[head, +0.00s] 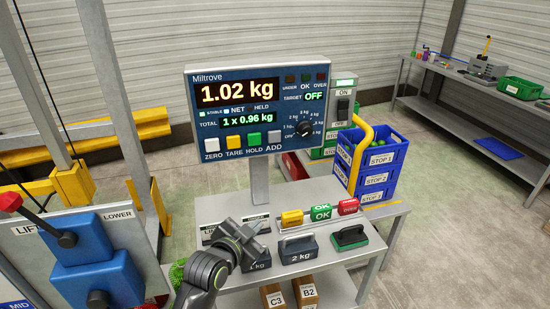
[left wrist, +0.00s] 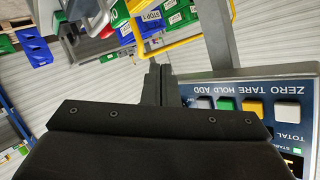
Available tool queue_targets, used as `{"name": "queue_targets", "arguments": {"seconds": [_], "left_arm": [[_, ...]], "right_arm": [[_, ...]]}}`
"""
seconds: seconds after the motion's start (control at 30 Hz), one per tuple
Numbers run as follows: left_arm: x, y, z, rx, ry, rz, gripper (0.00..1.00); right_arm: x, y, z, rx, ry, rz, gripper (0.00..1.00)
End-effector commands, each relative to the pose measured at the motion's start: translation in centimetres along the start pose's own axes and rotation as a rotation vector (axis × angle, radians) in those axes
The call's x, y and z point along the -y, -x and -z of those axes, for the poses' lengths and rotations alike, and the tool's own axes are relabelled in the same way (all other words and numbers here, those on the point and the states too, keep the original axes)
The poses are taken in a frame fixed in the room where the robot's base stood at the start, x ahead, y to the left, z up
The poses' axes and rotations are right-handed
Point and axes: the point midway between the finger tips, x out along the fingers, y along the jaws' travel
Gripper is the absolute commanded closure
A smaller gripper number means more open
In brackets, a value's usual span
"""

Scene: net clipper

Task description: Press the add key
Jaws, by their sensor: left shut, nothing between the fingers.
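The add key (head: 274,137) is the grey-blue square at the right end of the key row on the blue Miltrove panel (head: 215,149). Its label ADD is below it. In the left wrist view the add key (left wrist: 205,102) is the leftmost of the row, seen upside down. The display (head: 237,92) reads 1.02 kg and the total line (head: 247,121) reads 1 x 0.96 kg. My left gripper (head: 258,226) is shut and empty, below the panel over the bench. Its fingertips (left wrist: 156,76) point up in the wrist view, apart from the key. My right gripper is not in view.
The hold key (head: 254,139) is directly left of the add key, and a selector knob (head: 304,129) is to its right. The panel's post (head: 260,180) rises from the bench behind my gripper. Weights (head: 299,249) and coloured blocks (head: 292,217) stand on the bench.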

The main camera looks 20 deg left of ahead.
Motion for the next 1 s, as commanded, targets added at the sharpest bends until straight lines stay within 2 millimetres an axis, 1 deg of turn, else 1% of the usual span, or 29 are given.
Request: {"name": "queue_targets", "arguments": {"seconds": [0.03,0.07,0.1,0.2,0.3,0.33,0.4,0.5,0.83,1.0], "left_arm": [[0.7,-1.6,3.3,-0.090,-0.037,0.022,1.00],[1.1,-2.2,4.9,-0.136,-0.059,0.037,1.00],[1.6,-3.0,7.0,-0.194,-0.086,0.058,1.00],[2.6,-4.2,11.3,-0.311,-0.140,0.107,1.00],[3.3,-4.8,14.2,-0.386,-0.174,0.145,1.00],[3.5,-5.0,14.8,-0.402,-0.181,0.153,1.00],[3.7,-5.1,15.7,-0.426,-0.193,0.168,1.00],[3.8,-5.2,16.2,-0.440,-0.199,0.176,1.00],[3.9,-5.2,16.1,-0.438,-0.199,0.175,1.00],[4.7,-6.1,16.1,-0.438,-0.202,0.175,1.00]], "right_arm": [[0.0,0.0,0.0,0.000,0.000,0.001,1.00],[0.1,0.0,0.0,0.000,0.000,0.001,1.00],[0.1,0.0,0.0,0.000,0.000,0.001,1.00],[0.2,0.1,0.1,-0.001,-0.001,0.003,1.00],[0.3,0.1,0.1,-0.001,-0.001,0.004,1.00],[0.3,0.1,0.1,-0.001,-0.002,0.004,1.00],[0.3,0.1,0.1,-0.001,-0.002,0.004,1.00],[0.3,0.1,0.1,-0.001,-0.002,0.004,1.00],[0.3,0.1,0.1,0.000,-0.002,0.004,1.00],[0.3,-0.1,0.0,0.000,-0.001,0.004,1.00]]}}
